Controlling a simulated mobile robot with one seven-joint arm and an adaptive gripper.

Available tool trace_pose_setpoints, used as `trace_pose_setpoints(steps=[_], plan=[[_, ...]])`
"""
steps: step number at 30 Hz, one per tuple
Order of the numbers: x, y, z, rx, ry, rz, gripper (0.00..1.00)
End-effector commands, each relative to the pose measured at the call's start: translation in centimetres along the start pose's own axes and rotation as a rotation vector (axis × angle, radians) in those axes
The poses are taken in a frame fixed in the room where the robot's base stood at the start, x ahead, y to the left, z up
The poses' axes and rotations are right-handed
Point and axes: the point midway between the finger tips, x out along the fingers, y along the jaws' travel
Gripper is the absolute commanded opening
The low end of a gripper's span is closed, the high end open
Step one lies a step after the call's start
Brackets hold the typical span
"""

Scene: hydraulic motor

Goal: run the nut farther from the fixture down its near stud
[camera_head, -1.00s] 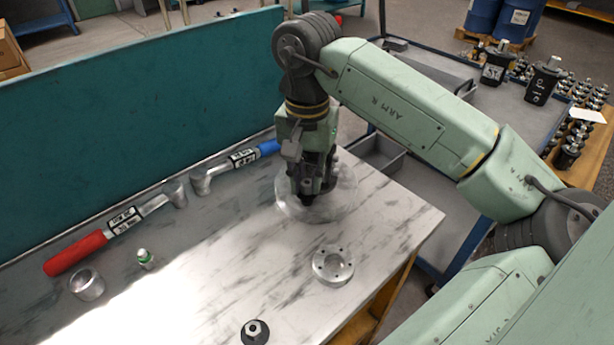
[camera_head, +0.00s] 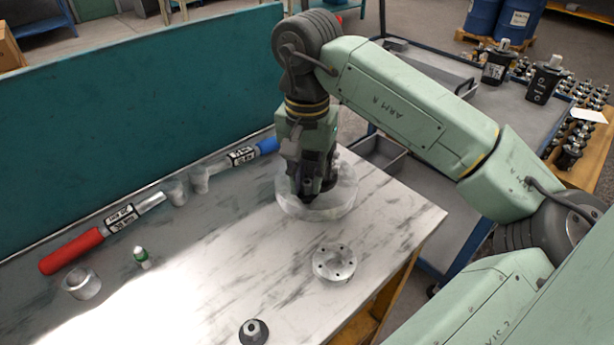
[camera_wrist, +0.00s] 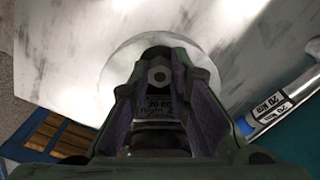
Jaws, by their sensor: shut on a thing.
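My gripper (camera_head: 316,196) points down over a pale round fixture (camera_head: 343,200) at the far right of the marble-patterned table. In the wrist view, the gripper (camera_wrist: 160,72) has its two fingers close around a small grey hex nut (camera_wrist: 157,75), above the pale disc of the fixture (camera_wrist: 120,75). A dark part surrounds the nut, and a dark body with white lettering (camera_wrist: 158,106) shows between the fingers. The studs and the second nut cannot be made out. How far the nut sits along its stud is hidden.
A drilled flange (camera_head: 334,263) and a black part with a nut (camera_head: 254,331) lie in front.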

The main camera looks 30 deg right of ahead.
Motion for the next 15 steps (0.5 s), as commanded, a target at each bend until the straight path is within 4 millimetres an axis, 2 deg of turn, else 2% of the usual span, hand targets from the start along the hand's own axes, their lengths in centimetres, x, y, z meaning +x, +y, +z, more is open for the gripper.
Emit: trace_pose_setpoints(steps=[8,15], plan=[[0.38,0.04,0.06,0.031,-0.003,0.004,0.00],[0.63,0.06,0.05,0.331,-0.002,0.004,0.00]])
